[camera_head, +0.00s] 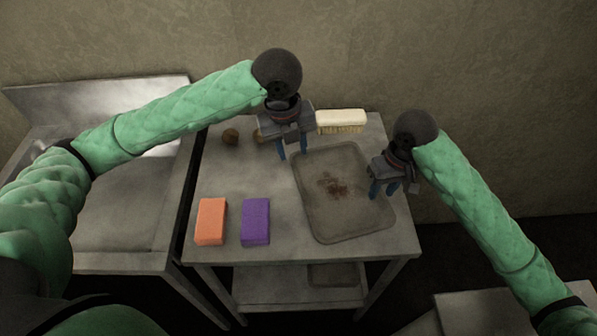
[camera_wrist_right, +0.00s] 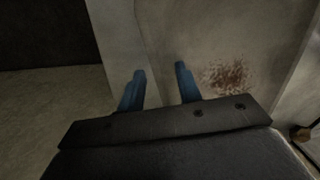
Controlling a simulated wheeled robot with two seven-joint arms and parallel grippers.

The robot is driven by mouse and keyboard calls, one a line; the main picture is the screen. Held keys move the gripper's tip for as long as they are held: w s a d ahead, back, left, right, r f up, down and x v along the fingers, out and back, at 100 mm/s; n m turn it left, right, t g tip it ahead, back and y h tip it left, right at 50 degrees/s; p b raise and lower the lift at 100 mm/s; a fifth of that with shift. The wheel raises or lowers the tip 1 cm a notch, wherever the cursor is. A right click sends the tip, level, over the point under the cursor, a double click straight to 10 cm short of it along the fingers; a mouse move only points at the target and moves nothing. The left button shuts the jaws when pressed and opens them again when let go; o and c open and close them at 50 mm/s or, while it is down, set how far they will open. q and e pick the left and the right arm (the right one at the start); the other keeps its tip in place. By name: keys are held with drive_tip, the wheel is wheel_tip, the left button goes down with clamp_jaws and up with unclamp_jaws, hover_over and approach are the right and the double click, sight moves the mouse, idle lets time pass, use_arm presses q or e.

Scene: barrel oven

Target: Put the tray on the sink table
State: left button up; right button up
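The grey rectangular tray (camera_head: 345,222), with a brown stain in its middle, lies flat on the metal table. My left gripper (camera_head: 292,150) is above the tray's far left corner, its blue fingers apart with nothing seen between them. My right gripper (camera_head: 383,189) is at the tray's right edge, fingers pointing down. In the right wrist view its two blue fingers (camera_wrist_right: 160,82) are apart, with the stained tray surface (camera_wrist_right: 225,75) to the right; contact with the rim cannot be told. The metal sink table (camera_head: 120,225) stands at the left, partly hidden by my left arm.
An orange sponge (camera_head: 211,221) and a purple sponge (camera_head: 255,221) lie left of the tray on the metal table (camera_head: 290,250). A brush (camera_head: 341,121) lies behind the tray. Small brown round items (camera_head: 231,137) lie at the back left. A narrow gap separates the two tables.

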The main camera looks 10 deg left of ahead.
wheel_tip(320, 180, up, 12)
drive_tip(key=d, duration=0.1)
drive_tip(key=shift+w, duration=0.35)
idle(0.5)
drive_tip(key=shift+d+f, duration=0.1)
idle(0.4)
